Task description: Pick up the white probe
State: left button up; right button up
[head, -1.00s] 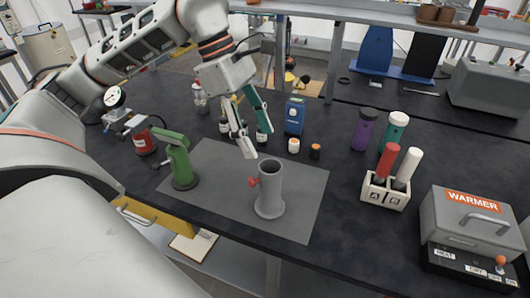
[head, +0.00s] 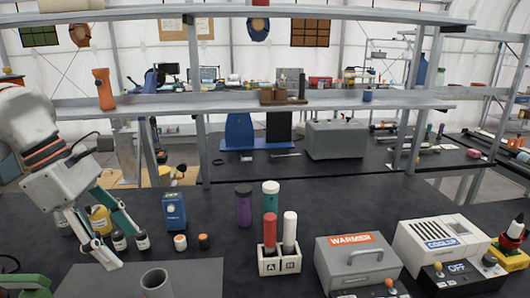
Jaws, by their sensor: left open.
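The white probe (head: 289,231) stands upright in the right slot of a small white holder (head: 281,265) marked A and B. Its lower part is dark and its foot is hidden in the holder. A red probe (head: 270,229) stands in the left slot beside it. My left gripper (head: 127,251) is open and empty, pointing down at the left of the picture. It is near small dark bottles and well to the left of the holder. My right gripper is not in view.
Purple (head: 243,206) and teal (head: 271,196) bottles stand close behind the holder. The warmer box (head: 357,262) and cooler box (head: 440,242) stand to its right.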

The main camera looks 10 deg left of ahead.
aim_at(290, 218)
jog(key=k, duration=1)
